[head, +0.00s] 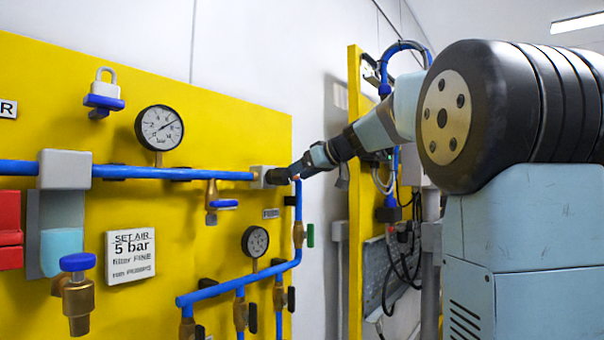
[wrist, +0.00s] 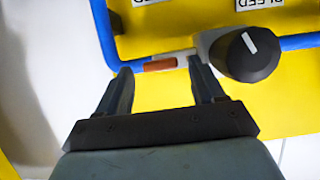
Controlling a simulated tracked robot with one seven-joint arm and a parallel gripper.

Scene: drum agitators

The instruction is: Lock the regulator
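The regulator is a grey block (head: 263,177) with a round black knob (head: 279,176), on the blue pipe at the right of the yellow panel. In the wrist view the knob (wrist: 248,54) has a white line and sits right of my fingers. My gripper (head: 297,171) is close to the knob in the head view. In the wrist view my gripper (wrist: 160,66) is open, with a small reddish-brown piece (wrist: 160,64) on the pipe just beyond the gap between the fingertips. Contact cannot be told. A padlock-like piece (head: 104,93), grey and blue, hangs at the panel's upper left.
A large gauge (head: 159,128) and a smaller gauge (head: 255,241) stand out from the panel. A blue-handled valve (head: 213,200) is left of the regulator. A "SET AIR 5 bar" sign (head: 131,255) is lower left. A yellow post (head: 354,200) with cables stands behind my arm.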

